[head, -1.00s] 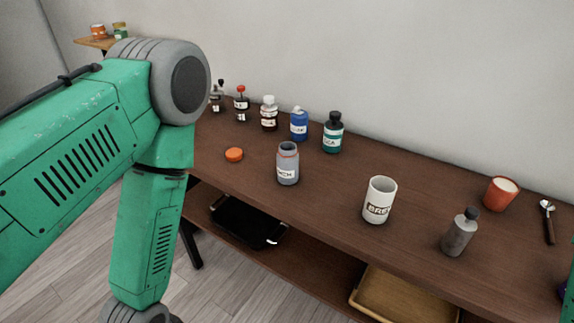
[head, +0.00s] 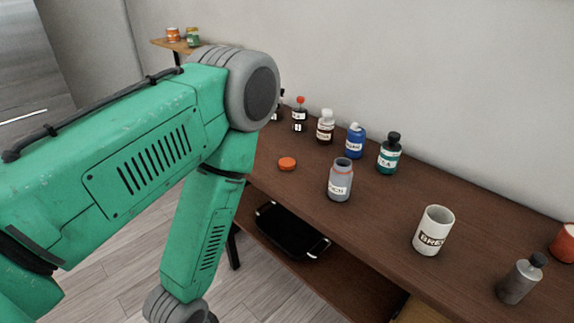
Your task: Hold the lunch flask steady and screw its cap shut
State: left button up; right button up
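My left arm fills the left of the view, bent downward. Its gripper is outside the picture. My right gripper is not in view either. Nothing touches the flask or the cap.
Behind the flask stand a blue bottle (head: 355,141), a teal bottle (head: 390,153) and other small bottles. A white mug (head: 433,230), a grey bottle (head: 520,279) and a red cup (head: 564,243) stand to the right. A black tray (head: 291,231) lies on the lower shelf.

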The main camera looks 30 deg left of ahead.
aim_at(342, 172)
jog(key=i+j+z, duration=0.1)
jog(key=j+z, duration=0.4)
jog(key=j, duration=0.6)
jog(key=k+j+z, duration=0.15)
jog(key=j+z, duration=0.35)
jog(key=j, duration=0.6)
